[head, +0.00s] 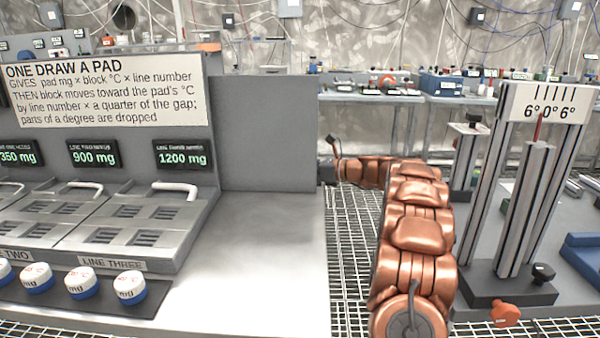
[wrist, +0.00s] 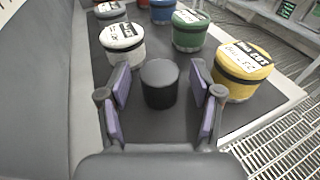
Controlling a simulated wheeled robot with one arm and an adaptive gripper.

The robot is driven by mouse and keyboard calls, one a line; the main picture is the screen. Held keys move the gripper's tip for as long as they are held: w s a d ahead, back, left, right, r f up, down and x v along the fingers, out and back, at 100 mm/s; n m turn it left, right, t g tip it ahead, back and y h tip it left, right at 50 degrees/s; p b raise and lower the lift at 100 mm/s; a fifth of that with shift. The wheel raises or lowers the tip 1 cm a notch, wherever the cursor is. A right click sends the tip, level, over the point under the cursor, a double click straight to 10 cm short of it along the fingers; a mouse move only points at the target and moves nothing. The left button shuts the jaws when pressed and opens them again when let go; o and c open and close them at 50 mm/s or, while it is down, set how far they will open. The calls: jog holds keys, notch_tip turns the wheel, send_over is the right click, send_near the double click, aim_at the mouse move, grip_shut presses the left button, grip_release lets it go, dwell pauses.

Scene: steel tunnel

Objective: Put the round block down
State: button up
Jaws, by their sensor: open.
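A dark grey round block (wrist: 160,84) stands upright on a dark mat (wrist: 165,130) in the wrist view. My gripper (wrist: 160,95) is open, with one purple-padded finger on each side of this block. A gap shows between the block and each pad. Whether its underside rests fully on the mat is hard to tell. In the head view, the block and my fingers cannot be made out.
Close around it stand a white-topped block (wrist: 122,42), a green block (wrist: 190,30) and a yellow block (wrist: 243,70). A blue one (wrist: 163,11) is farther back. The head view shows a pad console (head: 130,225) at left and a gauge stand (head: 510,190) at right.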

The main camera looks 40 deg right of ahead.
grip_shut()
dwell(0.6)
notch_tip(320, 180, up, 10)
jog(key=p, duration=0.3)
jog(key=shift+r+p, duration=0.1)
jog(key=shift+p, duration=0.2)
